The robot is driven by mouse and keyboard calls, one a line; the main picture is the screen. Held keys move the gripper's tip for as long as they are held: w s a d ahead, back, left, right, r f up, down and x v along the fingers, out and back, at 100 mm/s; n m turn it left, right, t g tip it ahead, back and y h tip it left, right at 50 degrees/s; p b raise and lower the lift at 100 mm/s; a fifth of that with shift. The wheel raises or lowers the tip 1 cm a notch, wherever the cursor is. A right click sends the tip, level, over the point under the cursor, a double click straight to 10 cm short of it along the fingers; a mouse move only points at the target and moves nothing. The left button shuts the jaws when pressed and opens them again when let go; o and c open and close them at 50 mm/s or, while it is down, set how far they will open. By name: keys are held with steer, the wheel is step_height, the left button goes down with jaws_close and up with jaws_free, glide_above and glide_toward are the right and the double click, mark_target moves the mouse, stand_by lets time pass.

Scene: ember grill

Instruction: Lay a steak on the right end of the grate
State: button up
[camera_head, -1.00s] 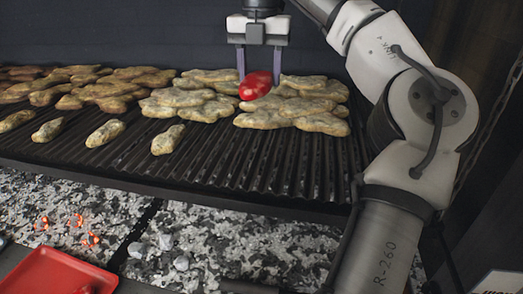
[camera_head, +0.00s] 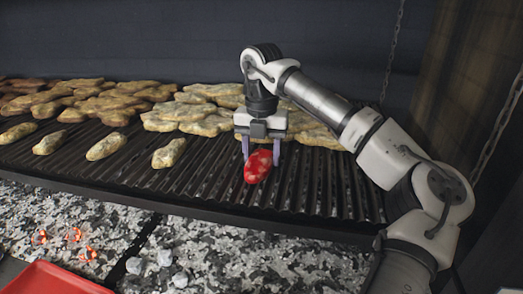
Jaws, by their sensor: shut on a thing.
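A red steak (camera_head: 258,167) is held between the two fingers of my gripper (camera_head: 261,157), over the front right part of the dark ribbed grate (camera_head: 320,185). The gripper points down and is shut on the steak. The steak looks low, close to the bars; I cannot tell whether it touches them. The grate's right end lies to the right of the steak and is bare at the front.
Pale browned steaks (camera_head: 190,118) lie piled along the back of the grate. Several single ones lie in a row at the front left. Ash and coals (camera_head: 240,255) lie below the front edge. A red tray (camera_head: 55,278) is at the bottom left. A chain hangs at the right.

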mark_target(262, 156)
steer(key=o, duration=1.1)
steer(key=shift+f, duration=0.1)
steer(key=shift+c, duration=0.2)
step_height(262, 156, up, 12)
steer(key=b, duration=0.1)
steer(key=shift+r, duration=0.2)
